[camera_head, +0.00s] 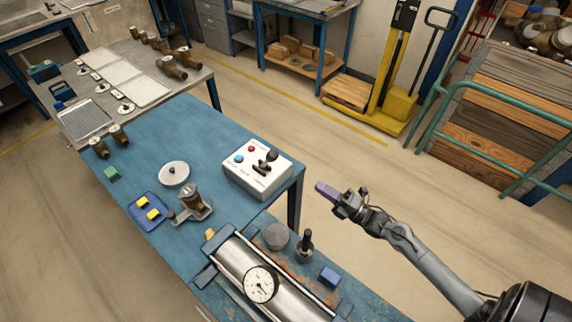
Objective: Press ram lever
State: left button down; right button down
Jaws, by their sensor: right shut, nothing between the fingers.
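A white control box (257,174) stands at the right edge of the blue bench. A black lever (266,158) with a dark knob rises from its top, beside a red button (251,149) and a blue button (239,160). My right gripper (325,190) is shut and empty. It hangs past the bench's right edge, to the right of the box and apart from it. My left gripper is not in view.
The blue bench (195,125) also carries a steel cylinder with a dial gauge (261,284), a brass fitting on a stand (192,203), a round disc (174,173) and a blue tray (148,222). Open floor lies right of the bench, before a yellow pallet stacker (385,105).

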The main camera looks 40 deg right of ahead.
jog(key=p, duration=0.2)
send_near(267, 161)
notch_tip(267, 161, up, 4)
jog(key=w, duration=0.1)
jog(key=shift+x, duration=1.05)
jog(key=shift+d, duration=0.1)
jog(key=shift+r+p, duration=0.15)
jog(key=shift+p, duration=0.15)
